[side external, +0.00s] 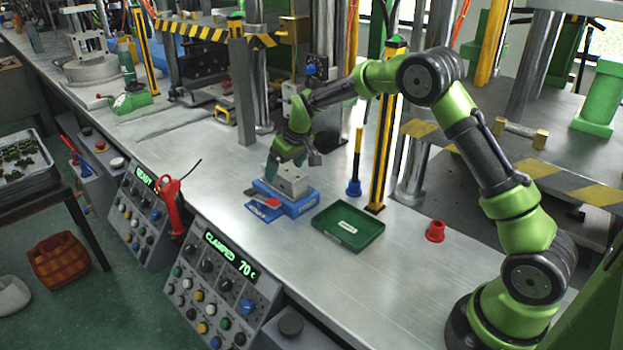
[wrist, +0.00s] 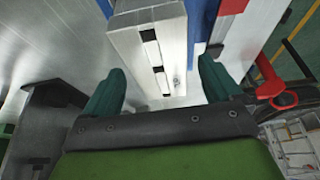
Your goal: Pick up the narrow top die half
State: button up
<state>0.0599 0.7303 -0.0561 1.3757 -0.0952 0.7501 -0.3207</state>
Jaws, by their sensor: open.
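The narrow top die half appears to be the grey metal block (side external: 292,181) on a blue base (side external: 303,208); I cannot make out a seam between halves. In the wrist view the block (wrist: 152,48) shows a narrow face with dark square marks and a small hole. My gripper (side external: 286,160) is at the block's upper far-left side in the side view. It is open, with teal fingers, in the wrist view (wrist: 162,88). The block's near end lies between and just beyond the fingertips, with a gap on each side. Any contact is hidden in the side view.
A green tray (side external: 348,228) stands right of the blue base, with a red cup (side external: 435,231) farther right. A blue-based rod (side external: 355,165) and a yellow-black post (side external: 384,150) stand behind. A red-and-blue item (side external: 264,208) lies at the base's left. The bench front is mostly clear.

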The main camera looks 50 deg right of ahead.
jog(key=shift+r, duration=0.1)
jog(key=c, duration=1.4)
jog(key=shift+c, duration=0.2)
